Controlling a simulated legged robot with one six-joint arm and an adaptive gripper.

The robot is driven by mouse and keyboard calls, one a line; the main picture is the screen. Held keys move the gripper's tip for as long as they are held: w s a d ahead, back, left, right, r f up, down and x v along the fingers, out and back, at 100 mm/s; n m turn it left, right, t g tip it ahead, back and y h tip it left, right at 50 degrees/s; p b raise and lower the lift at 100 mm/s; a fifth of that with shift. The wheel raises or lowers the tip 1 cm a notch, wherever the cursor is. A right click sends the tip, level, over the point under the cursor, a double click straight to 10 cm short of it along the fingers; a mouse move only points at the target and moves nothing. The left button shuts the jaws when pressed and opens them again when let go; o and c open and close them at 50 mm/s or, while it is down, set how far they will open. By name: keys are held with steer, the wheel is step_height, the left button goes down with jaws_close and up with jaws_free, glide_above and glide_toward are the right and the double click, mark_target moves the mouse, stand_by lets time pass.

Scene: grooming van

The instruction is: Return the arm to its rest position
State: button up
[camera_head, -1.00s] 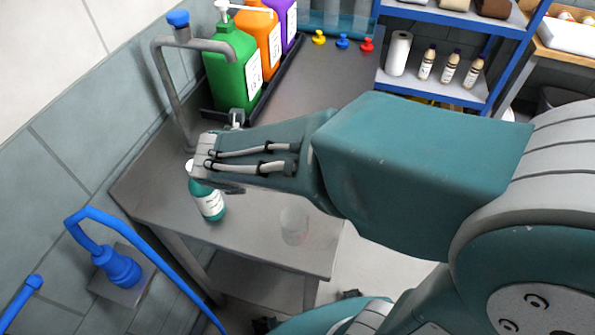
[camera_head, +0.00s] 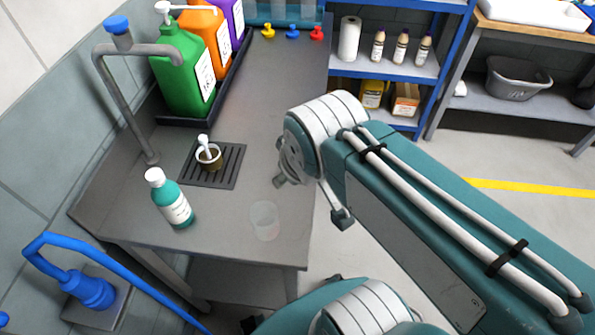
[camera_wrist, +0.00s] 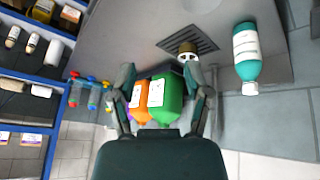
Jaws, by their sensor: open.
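My arm is raised over the right side of the grey counter (camera_head: 255,110). My gripper (camera_head: 310,198) hangs past the counter's right edge in the head view, partly hidden by my wrist. In the wrist view my gripper (camera_wrist: 161,70) has its two fingers spread, with nothing held between them. The orange jug (camera_wrist: 155,97) and green jug (camera_wrist: 168,108) show between the fingers, but stand well beyond them. The teal bottle with a white cap (camera_head: 172,200) stands upright on the counter, apart from my gripper, and also shows in the wrist view (camera_wrist: 246,55).
A faucet (camera_head: 108,85) rises at left. Blue shelves (camera_head: 398,68) stand behind. Floor at right looks free.

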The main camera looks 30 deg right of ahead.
steer(key=shift+s+r+m, duration=0.2)
steer(key=shift+s+m, duration=0.4)
steer(key=shift+m, duration=0.6)
